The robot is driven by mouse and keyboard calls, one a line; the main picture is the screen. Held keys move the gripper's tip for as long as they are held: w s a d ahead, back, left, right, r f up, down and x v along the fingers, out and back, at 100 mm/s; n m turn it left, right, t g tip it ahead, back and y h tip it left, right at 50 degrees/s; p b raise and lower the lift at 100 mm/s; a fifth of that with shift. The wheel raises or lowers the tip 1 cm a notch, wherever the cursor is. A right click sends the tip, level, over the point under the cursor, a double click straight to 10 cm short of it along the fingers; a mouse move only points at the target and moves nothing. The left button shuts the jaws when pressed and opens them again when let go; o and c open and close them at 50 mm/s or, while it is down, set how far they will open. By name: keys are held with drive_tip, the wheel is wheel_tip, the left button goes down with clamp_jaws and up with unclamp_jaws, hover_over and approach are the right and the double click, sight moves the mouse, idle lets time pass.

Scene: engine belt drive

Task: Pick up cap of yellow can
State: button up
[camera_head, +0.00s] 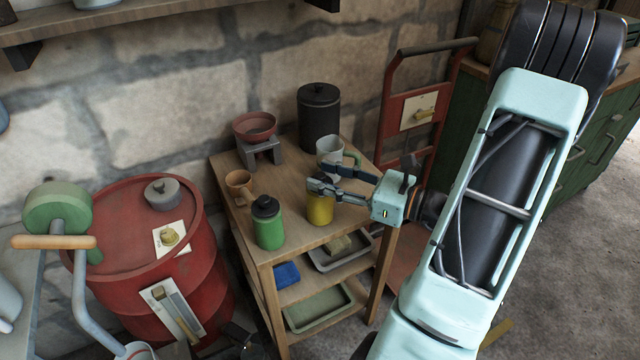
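The yellow can (320,209) stands upright on the wooden cart's top, near its front right. My gripper (318,177) reaches in from the right at the height of the can's top. Its two fingers are spread apart, one nearer the wall and one across the top of the can. The near finger covers the can's top, so I cannot make out its cap or whether a finger touches it. I see nothing held between the fingers.
A green can (269,228) with a black lid stands left of the yellow can. A red drum (130,222) is left.

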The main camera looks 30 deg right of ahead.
drive_tip(key=shift+x, duration=0.85)
drive_tip(key=shift+c, duration=0.2)
drive_tip(key=c, duration=0.9)
